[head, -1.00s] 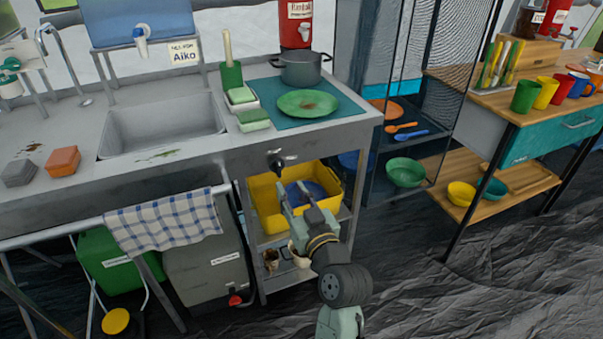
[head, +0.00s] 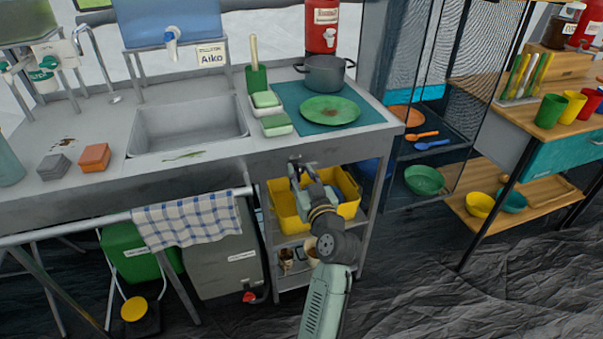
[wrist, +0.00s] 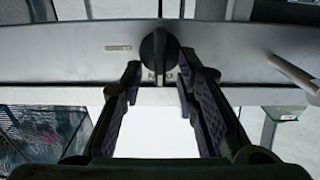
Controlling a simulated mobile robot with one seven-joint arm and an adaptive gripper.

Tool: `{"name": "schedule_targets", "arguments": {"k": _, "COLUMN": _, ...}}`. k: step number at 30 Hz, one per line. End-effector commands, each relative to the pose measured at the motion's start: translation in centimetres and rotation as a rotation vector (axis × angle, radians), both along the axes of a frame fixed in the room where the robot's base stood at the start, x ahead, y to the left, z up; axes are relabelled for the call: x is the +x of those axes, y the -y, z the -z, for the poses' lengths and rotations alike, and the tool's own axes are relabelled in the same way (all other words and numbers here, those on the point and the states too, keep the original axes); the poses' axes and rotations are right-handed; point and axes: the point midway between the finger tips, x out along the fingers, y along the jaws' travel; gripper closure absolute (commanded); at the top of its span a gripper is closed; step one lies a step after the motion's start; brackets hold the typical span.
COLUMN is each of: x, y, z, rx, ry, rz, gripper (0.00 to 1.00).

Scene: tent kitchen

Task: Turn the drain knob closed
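The dark drain knob (wrist: 159,52) sits on the metal front panel of the sink counter (wrist: 225,55), with a small marked label below it in the wrist view. In the head view the knob (head: 294,161) is partly hidden by my gripper (head: 302,180). In the wrist view my gripper (wrist: 160,75) is open, with one finger on each side of the knob's lower end. Gaps show between the fingertips and the knob. Whether either finger touches it cannot be told.
A yellow bin (head: 347,189) stands on the shelf under the counter, close to my gripper. A rail with a checked towel (head: 187,218) is to the left. The sink (head: 188,125), green plate (head: 330,110) and pot (head: 325,73) are above. A mesh cabinet (head: 455,70) stands right.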

Motion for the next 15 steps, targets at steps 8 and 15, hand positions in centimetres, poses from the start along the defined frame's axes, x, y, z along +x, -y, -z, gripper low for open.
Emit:
{"name": "schedule_targets", "arguments": {"k": 8, "x": -0.03, "y": 0.01, "z": 0.02, "rx": 0.000, "ry": 0.000, "rz": 0.000, "gripper": 0.80}}
{"name": "schedule_targets", "arguments": {"k": 15, "x": -0.04, "y": 0.01, "z": 0.02, "rx": 0.000, "ry": 0.000, "rz": 0.000, "gripper": 0.95}}
